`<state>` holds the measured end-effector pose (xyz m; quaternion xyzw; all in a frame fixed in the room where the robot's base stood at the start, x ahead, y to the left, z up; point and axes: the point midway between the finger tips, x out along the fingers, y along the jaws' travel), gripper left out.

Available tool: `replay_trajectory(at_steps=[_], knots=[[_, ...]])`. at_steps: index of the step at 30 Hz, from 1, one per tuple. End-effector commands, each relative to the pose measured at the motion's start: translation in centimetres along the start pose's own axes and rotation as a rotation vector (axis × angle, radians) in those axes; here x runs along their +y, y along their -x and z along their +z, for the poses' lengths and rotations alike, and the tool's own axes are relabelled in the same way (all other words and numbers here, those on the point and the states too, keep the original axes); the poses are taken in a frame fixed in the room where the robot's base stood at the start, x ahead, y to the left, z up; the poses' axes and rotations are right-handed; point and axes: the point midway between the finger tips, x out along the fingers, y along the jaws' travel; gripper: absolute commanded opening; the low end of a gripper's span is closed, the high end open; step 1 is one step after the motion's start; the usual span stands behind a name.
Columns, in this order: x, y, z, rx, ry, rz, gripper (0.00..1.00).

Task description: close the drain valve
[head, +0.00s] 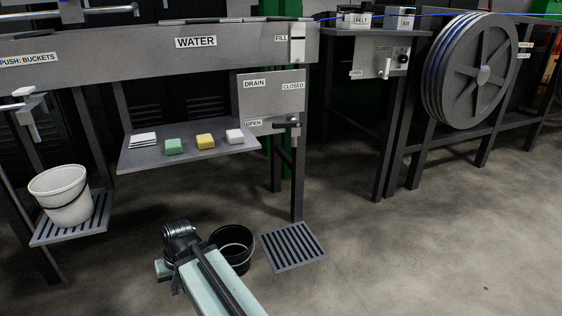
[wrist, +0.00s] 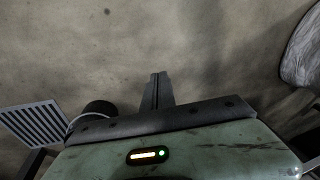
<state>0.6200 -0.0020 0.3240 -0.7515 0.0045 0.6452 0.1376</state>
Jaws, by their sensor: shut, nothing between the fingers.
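The drain valve handle (head: 288,126) sits at the lower right of the grey drain panel (head: 262,98), under the water trough. The handle lies roughly level, its arm reaching left toward the OPEN label (head: 253,123). The CLOSED label (head: 292,86) is above it on the right. In the wrist view my gripper (wrist: 158,78) is shut and empty, over bare floor. In the head view my arm is low in front, left of and well below the valve, apart from it. The fingertips are hard to make out there.
A black bucket (head: 232,250) stands beside my arm, left of a floor grate (head: 293,246). A shelf (head: 190,157) with sponges sticks out left of the valve. A white bucket (head: 62,197) is at far left. The floor at right is clear.

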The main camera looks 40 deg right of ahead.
Motion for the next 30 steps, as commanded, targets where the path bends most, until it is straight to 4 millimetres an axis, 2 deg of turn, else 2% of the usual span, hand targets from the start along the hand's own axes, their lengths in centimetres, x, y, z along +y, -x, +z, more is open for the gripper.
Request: replay_trajectory(at_steps=[1,2,5,7,11,14,16,17,18,21,22,24,25,27,29,30], knots=[[0.8,-2.5,-0.7,0.031,-0.078,-0.061,0.00],[1.0,-2.9,-1.5,0.058,-0.147,-0.120,0.00],[1.5,-1.0,-4.8,0.145,-0.393,-0.324,0.00],[2.4,1.2,-7.3,0.200,-0.573,-0.472,0.00],[6.2,7.3,-12.2,0.299,-0.944,-0.791,0.00],[12.1,13.6,-15.6,0.366,-1.266,-1.100,0.00],[17.8,18.5,-17.1,0.399,-1.489,-1.346,0.00],[20.4,20.5,-17.4,0.407,-1.579,-1.455,0.00],[24.0,23.1,-17.4,0.412,-1.687,-1.602,0.00],[32.0,28.0,-16.3,0.397,-1.888,-1.932,0.00],[34.0,29.1,-15.8,0.386,-1.928,-2.015,0.00],[37.6,30.9,-14.7,0.360,-1.996,-2.174,0.00],[38.7,31.4,-14.3,0.349,-2.015,-2.227,0.00],[40.4,32.2,-13.6,0.327,-2.042,-2.312,0.00],[41.2,32.5,-13.3,0.318,-2.053,-2.348,0.00],[41.4,32.6,-13.2,-0.314,2.053,2.354,0.00]])
